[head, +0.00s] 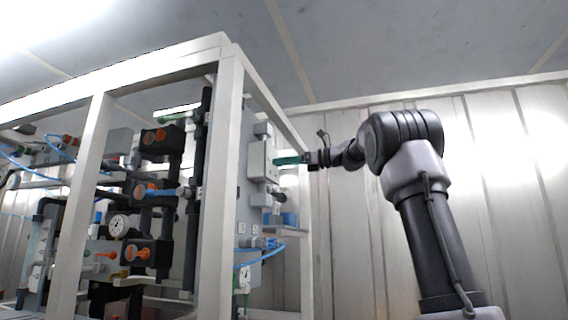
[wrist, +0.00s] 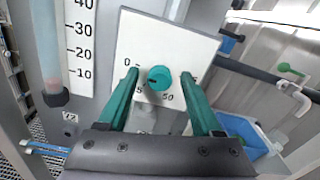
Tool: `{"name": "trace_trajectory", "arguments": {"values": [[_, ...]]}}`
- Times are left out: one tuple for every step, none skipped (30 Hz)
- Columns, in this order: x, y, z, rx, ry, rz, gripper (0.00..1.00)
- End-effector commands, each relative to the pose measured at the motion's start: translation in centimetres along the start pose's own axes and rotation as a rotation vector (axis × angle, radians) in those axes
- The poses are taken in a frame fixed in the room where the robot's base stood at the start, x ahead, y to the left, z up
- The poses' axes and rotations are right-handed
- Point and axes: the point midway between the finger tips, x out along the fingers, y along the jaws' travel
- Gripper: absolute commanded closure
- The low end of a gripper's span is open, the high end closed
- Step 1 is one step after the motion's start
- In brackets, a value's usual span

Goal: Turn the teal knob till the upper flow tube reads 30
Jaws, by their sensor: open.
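The teal knob (wrist: 160,77) sits on a white dial plate (wrist: 185,45) marked from 0 to 50. A dark mark shows on the knob's left side. My gripper (wrist: 160,72) is open, with its two teal fingers on either side of the knob; I cannot tell if they touch it. In the head view my gripper (head: 289,160) reaches left to a grey box on the frame, and the knob cannot be made out. A flow tube (wrist: 49,45) stands left of the plate beside a scale (wrist: 82,45) showing 10 to 40. A reddish patch shows near its bottom, below the 10 mark.
A white frame post (head: 230,170) stands left of my gripper, with pipes, gauges and orange-handled valves behind it. A blue bin (wrist: 243,134) is below right of the plate. A dark pipe (wrist: 262,76) and a green-handled valve (wrist: 290,69) are at the right.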

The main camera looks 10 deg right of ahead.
Motion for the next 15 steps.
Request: {"name": "trace_trajectory", "arguments": {"values": [[0.13,0.0,0.01,0.0,0.0,0.0,0.33],[0.16,-0.01,0.01,0.0,0.0,0.0,0.33],[0.18,-0.01,0.01,0.0,0.0,-0.001,0.33],[0.17,-0.01,0.01,0.0,0.0,-0.001,0.33],[0.17,-0.01,0.01,0.0,0.0,-0.001,0.33],[0.16,-0.01,0.02,0.0,0.0,-0.001,0.33],[0.15,-0.01,0.01,0.0,0.0,-0.001,0.33],[0.15,-0.01,0.02,0.0,0.0,-0.001,0.33],[0.14,-0.01,0.02,-0.001,0.0,-0.001,0.45],[0.14,0.0,0.02,-0.001,0.0,-0.001,0.56],[0.14,0.0,0.02,-0.001,0.0,-0.001,0.68],[0.13,0.0,0.02,-0.001,0.0,-0.001,0.83],[0.13,-0.01,0.02,-0.001,0.0,-0.001,0.94],[0.13,0.0,0.02,-0.001,0.0,-0.001,1.0],[0.12,-0.01,0.02,-0.001,0.0,-0.001,1.0]]}}
